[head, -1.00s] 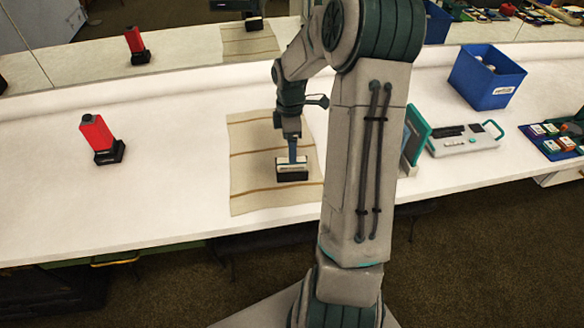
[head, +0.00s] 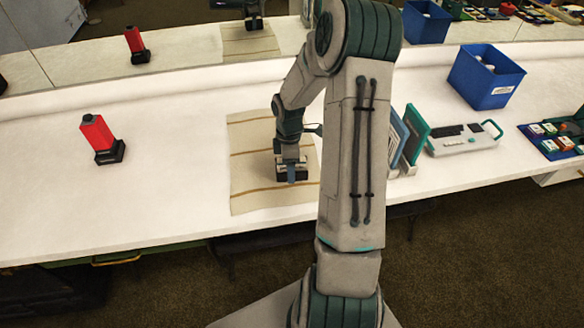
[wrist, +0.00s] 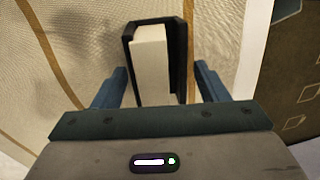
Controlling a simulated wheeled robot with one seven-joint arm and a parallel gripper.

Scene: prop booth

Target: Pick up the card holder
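The card holder (wrist: 183,50) is a black open-topped box with a white block of cards (wrist: 152,62) in it. It stands on a beige striped cloth (head: 245,185) on the white counter, and its dark front shows below my gripper in the head view (head: 293,176). My gripper (wrist: 160,82) is directly above it and open. In the wrist view one blue finger is on each side of the holder, with a gap on both sides. My gripper hides much of the holder in the head view (head: 291,161).
A red device on a black base (head: 99,137) stands at the left. To the right are upright panels (head: 414,132), a white keyed machine (head: 463,140), a blue bin (head: 486,78) and a blue tray of small items (head: 552,148). A mirror runs along the back.

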